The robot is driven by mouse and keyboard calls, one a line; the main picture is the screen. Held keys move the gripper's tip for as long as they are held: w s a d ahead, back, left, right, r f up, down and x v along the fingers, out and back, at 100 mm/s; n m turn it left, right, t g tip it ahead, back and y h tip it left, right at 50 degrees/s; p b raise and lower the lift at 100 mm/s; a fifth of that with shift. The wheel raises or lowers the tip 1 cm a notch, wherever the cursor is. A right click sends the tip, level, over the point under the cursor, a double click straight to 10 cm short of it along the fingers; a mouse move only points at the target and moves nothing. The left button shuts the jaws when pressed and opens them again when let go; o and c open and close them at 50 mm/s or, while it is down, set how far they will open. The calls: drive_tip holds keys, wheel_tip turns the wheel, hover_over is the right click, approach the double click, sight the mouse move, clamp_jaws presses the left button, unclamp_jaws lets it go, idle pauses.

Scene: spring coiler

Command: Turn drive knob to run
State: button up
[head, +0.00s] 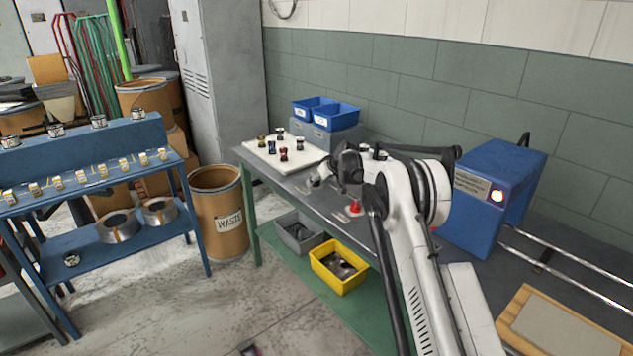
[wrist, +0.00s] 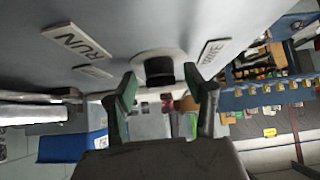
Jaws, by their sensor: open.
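The drive knob (wrist: 160,70) is a dark knob on a pale round base, set on a grey panel (wrist: 140,18) in the wrist view. A plate reading RUN (wrist: 77,45) lies to its left, and a partly readable plate ending in "IVE" (wrist: 215,52) lies to its right. My gripper (wrist: 163,82) is open, with one finger on each side of the knob in the picture. I cannot tell whether either finger touches it. In the head view, my gripper (head: 347,168) is a dark shape over the workbench; I cannot make out the knob there.
The grey workbench (head: 325,203) carries a red button (head: 354,208), a white board (head: 264,156) with small spools, and blue bins (head: 335,115). A blue machine box (head: 490,200) with a lit lamp stands right of my arm. A waste drum (head: 216,190) stands left.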

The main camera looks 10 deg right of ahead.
drive_tip(key=shift+w+a+f, duration=0.15)
drive_tip(key=shift+w+f, duration=0.05)
drive_tip(key=c, duration=1.1)
